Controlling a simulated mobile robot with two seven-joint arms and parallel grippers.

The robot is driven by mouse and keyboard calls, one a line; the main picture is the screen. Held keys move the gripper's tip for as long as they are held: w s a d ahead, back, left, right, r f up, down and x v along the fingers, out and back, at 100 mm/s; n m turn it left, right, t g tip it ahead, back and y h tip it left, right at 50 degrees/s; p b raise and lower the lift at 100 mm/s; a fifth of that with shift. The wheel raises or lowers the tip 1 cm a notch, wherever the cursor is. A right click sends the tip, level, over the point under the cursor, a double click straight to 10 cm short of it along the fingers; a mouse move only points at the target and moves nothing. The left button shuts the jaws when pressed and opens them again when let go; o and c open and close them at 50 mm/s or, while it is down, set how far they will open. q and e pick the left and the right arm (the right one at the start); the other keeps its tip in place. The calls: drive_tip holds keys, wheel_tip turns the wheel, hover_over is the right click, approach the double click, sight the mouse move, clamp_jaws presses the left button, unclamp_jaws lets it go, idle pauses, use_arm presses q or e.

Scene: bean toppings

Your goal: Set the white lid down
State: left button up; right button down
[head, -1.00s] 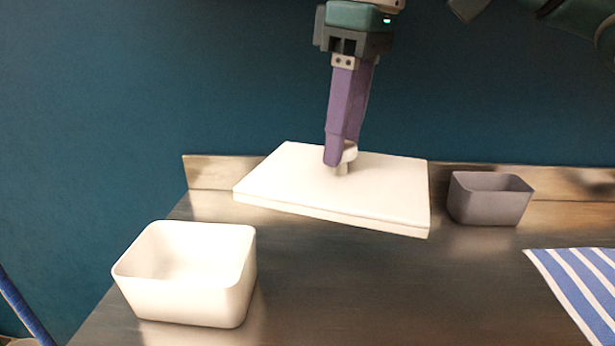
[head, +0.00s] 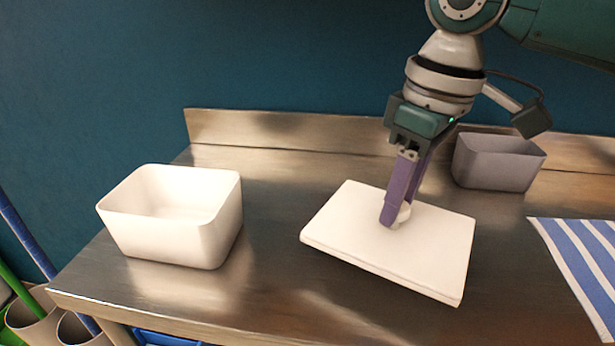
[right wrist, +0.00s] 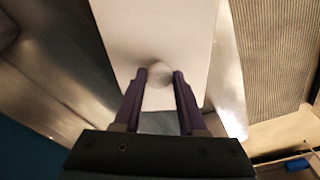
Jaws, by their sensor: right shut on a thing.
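The white lid (head: 345,232) is a flat rectangular slab with a small round knob (head: 404,213) on top. It is over the middle of the metal counter, right of the open white container. I cannot tell whether it touches the counter. My right gripper (head: 394,220) points down with its purple fingers shut on the knob. In the right wrist view, the fingers (right wrist: 160,76) are on both sides of the knob, with the lid (right wrist: 155,25) beyond. My left gripper is not in view.
An open white container (head: 180,240) stands at the left of the counter (head: 270,180). A grey container (head: 495,165) stands at the back right, behind my right gripper. A blue-striped cloth (head: 580,255) lies at the right. Bare counter lies between the white container and the lid.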

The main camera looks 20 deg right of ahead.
sight(395, 226)
drive_tip(key=shift+f+b, duration=0.35)
drive_tip(key=shift+f, duration=2.05)
drive_tip(key=shift+f, duration=0.15)
drive_tip(key=shift+c, duration=2.4)
unclamp_jaws()
